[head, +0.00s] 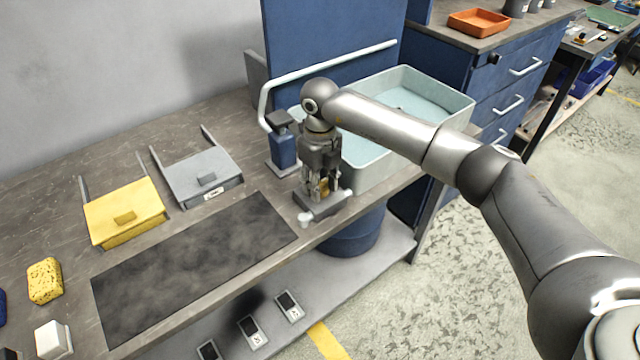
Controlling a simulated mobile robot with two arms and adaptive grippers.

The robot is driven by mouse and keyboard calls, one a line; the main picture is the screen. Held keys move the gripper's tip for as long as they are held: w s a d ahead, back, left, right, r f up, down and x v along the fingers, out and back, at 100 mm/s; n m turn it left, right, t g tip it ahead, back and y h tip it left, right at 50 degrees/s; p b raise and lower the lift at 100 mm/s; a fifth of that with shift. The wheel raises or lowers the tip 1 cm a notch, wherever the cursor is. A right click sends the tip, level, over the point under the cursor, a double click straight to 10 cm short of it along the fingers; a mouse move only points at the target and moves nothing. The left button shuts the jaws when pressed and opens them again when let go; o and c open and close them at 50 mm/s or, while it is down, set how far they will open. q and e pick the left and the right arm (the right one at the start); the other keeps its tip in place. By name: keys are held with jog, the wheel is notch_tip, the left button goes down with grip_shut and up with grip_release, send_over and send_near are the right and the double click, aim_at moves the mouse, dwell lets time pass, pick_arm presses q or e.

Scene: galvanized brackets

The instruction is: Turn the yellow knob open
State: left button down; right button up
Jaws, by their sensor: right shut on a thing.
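The yellow knob (324,186) is small and mostly hidden between the fingers of my right gripper (322,188). It sits on a grey base fitting (325,206) with pale ends near the bench's front edge, left of the pale basin. My right gripper points down and is shut on the knob. Which way the knob is turned cannot be made out behind the fingers. My left gripper does not show.
A pale green basin (448,112) and a bent pipe rail (330,68) stand close to my right arm. A blue dispenser (283,150) is just left of the gripper. A dark mat (190,268), yellow box (122,222), grey box (205,180) and sponge (45,281) lie left.

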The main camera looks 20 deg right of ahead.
aim_at(320, 182)
jog(key=shift+r+m, duration=0.1)
jog(key=shift+m, duration=0.4)
jog(key=o, duration=1.1)
jog(key=shift+c, duration=0.2)
notch_tip(320, 182, up, 12)
